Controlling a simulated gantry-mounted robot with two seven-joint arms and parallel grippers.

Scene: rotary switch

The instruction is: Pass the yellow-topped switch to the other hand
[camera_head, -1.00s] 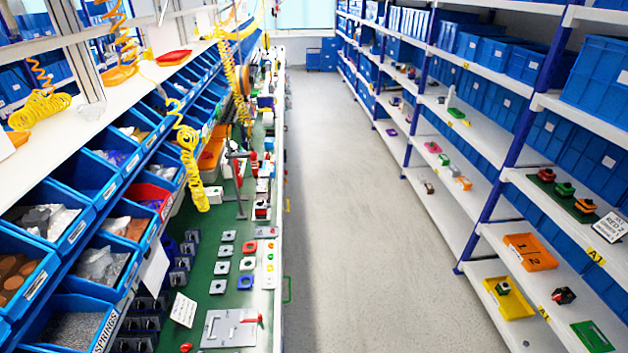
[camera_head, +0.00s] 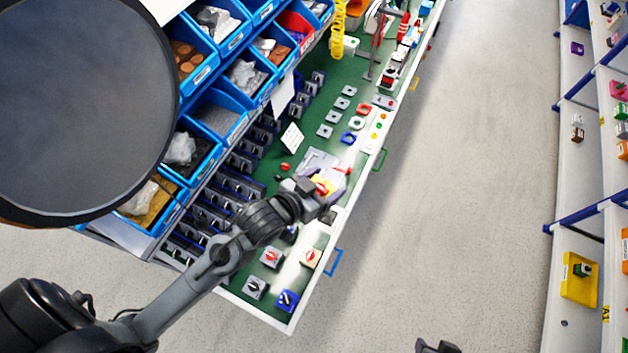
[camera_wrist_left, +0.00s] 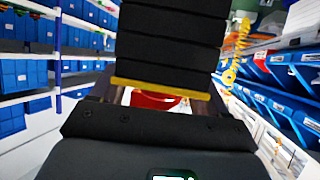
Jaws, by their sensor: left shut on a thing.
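My left gripper (camera_head: 316,192) reaches over the front part of the green bench and is shut on the yellow-topped switch (camera_head: 323,181). Only a bit of the switch's yellow and red shows in the head view, and the fingers hide the rest. In the left wrist view a yellow strip (camera_wrist_left: 160,88) with a red part (camera_wrist_left: 155,99) under it shows between the fingers, below a black ribbed block. A small dark piece, likely my right gripper (camera_head: 438,346), shows at the bottom edge. Its jaws cannot be made out.
The green bench (camera_head: 318,158) carries rows of switches, plates and a white card. Blue bins (camera_head: 215,120) stand along its left side. Shelves (camera_head: 575,215) with a yellow tray (camera_head: 579,280) stand at the right. The grey floor (camera_head: 460,180) between is clear.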

